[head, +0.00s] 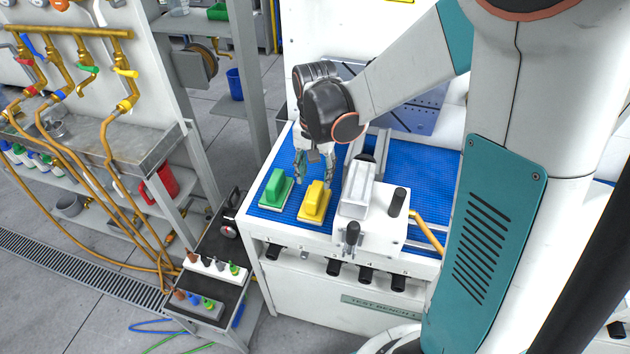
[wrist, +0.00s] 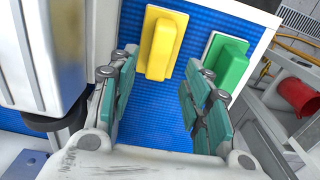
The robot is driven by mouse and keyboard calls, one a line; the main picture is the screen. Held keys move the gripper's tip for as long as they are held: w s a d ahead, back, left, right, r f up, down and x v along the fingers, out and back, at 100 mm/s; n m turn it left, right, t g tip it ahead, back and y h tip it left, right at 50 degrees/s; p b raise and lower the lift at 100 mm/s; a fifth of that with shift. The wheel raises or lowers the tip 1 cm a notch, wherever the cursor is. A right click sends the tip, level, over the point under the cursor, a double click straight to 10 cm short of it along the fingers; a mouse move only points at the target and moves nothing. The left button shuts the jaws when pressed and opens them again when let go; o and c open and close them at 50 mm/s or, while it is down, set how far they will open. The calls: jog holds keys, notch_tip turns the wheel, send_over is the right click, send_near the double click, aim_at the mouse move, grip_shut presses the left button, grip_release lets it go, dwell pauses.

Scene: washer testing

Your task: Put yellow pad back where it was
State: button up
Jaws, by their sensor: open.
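The yellow pad (head: 315,201) has a raised yellow grip on a pale base and lies on the blue mat (head: 291,155) of the test bench, near its front edge. It also shows in the wrist view (wrist: 162,44), just beyond the fingertips. The green pad (head: 276,188) lies to its left on the same mat; in the wrist view it is at the right (wrist: 222,62). My gripper (head: 314,182) is open and empty above the mat, behind the yellow pad. In the wrist view the teal fingers (wrist: 158,75) are spread apart, and nothing is between them.
A white fixture (head: 358,192) with black knobs stands right of the yellow pad. A low black cart (head: 222,262) with small bottles stands left of the bench. A sink stand with brass pipes (head: 75,35) is at the far left. Bare mat lies behind the pads.

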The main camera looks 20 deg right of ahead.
aim_at(315, 191)
jog(key=s+r+n+t, duration=0.7)
jog(key=s+r, duration=0.8)
jog(key=shift+p, duration=0.35)
dwell(1.2)
